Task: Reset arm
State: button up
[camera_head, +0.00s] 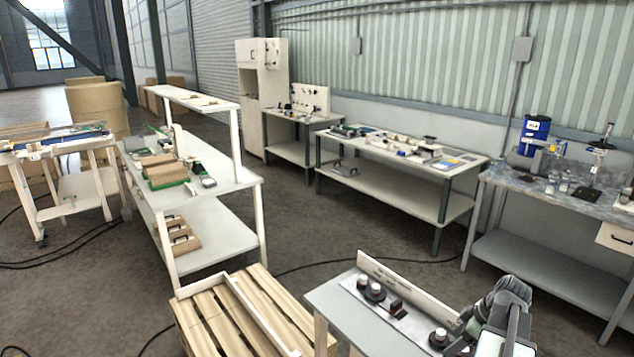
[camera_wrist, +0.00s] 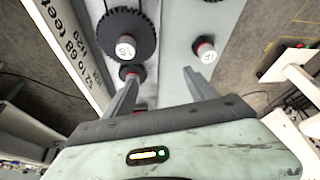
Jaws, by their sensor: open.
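My gripper (camera_wrist: 163,82) shows in the wrist view with its two grey fingers apart and nothing between them. It is over a light grey bench top (camera_wrist: 172,60). A black toothed gear (camera_wrist: 126,18) with a white numbered cap (camera_wrist: 124,47) lies beyond the left finger. A red post with a white cap (camera_wrist: 206,53) stands just beyond the right fingertip. Whether a finger touches anything, I cannot tell. In the head view, my arm is at the lower right, over the end of the small bench (camera_head: 335,302); the fingers are not clear there.
Black round parts (camera_head: 372,290) and a white upright board (camera_head: 405,296) are on the small bench. A wooden pallet (camera_head: 215,325) is left of it. A blue-drum bench (camera_head: 535,130) stands behind at right. Cables (camera_head: 330,262) cross the open floor.

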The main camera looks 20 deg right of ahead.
jog(key=w+a+f+n+g, duration=0.1)
jog(key=w+a+n, duration=0.1)
jog(key=w+a, duration=0.5)
jog(key=w+a+n+g, duration=0.1)
jog(key=w+a, duration=0.1)
jog(key=a, duration=0.9)
jog(key=w+a+f+n, duration=0.1)
jog(key=w+a+n, duration=0.1)
jog(key=w+a, duration=0.5)
jog(key=s+a+m+g+h, duration=0.1)
jog(key=s+a+m, duration=0.1)
jog(key=a+m, duration=0.3)
jog(key=s+a+f+m+h+b, duration=0.1)
jog(key=a+m, duration=0.5)
jog(key=a, duration=0.7)
jog(key=shift+s+a+f+g, duration=0.2)
jog(key=shift+s+a+g, duration=0.2)
jog(key=shift+s, duration=0.3)
